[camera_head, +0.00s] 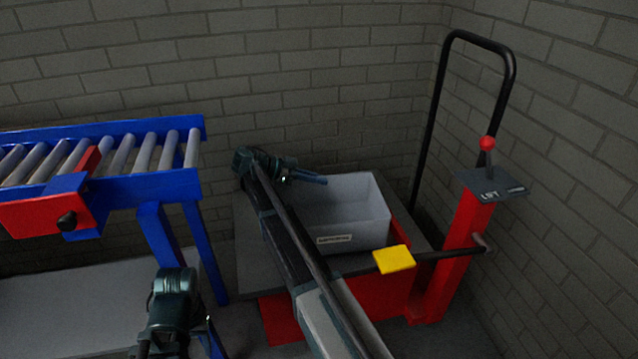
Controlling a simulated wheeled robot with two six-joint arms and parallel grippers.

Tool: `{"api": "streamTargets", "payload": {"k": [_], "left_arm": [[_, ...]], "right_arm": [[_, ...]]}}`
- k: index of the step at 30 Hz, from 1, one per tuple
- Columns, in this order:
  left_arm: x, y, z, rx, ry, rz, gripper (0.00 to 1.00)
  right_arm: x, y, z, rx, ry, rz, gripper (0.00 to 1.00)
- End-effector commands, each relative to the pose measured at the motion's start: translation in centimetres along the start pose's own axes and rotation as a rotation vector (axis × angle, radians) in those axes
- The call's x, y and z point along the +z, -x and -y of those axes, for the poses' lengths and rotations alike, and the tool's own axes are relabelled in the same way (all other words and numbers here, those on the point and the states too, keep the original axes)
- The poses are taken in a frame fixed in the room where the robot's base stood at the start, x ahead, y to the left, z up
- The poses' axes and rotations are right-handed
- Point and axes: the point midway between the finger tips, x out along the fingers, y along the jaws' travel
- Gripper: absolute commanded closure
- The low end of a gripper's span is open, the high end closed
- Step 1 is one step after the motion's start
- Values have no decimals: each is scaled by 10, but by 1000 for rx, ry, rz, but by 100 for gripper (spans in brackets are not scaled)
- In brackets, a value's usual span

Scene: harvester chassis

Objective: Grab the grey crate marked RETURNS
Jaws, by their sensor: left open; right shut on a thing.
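The grey crate (365,237) is open-topped and empty where I can see into it. It stands on the platform of the red lift cart, with a small white label on its front whose text is too blurred to read. My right arm reaches across the crate's left side and hides part of it. My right gripper (318,180) is at the crate's back left rim, shut on the crate; the exact contact is hard to see. My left gripper (205,330) is low at the left, open and away from the crate, its fingers mostly hidden.
The lift cart (455,265) has a black handle (513,75), a red-knobbed lever (487,145) and a yellow pedal-like plate (394,260). A blue roller conveyor (150,187) with a red stop stands at left over a grey surface (60,300). Brick walls close in behind and right.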

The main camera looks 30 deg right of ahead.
Motion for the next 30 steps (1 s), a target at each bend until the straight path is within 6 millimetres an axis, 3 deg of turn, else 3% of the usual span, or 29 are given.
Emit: {"api": "streamTargets", "payload": {"k": [16,21,30], "left_arm": [[5,80,9,-6,4,3,50],[6,90,11,-8,7,4,50],[6,89,11,-8,8,4,50]], "right_arm": [[-75,31,0,1,1,-2,100],[-84,34,0,1,1,-2,100],[-83,34,0,1,1,-2,100]]}}
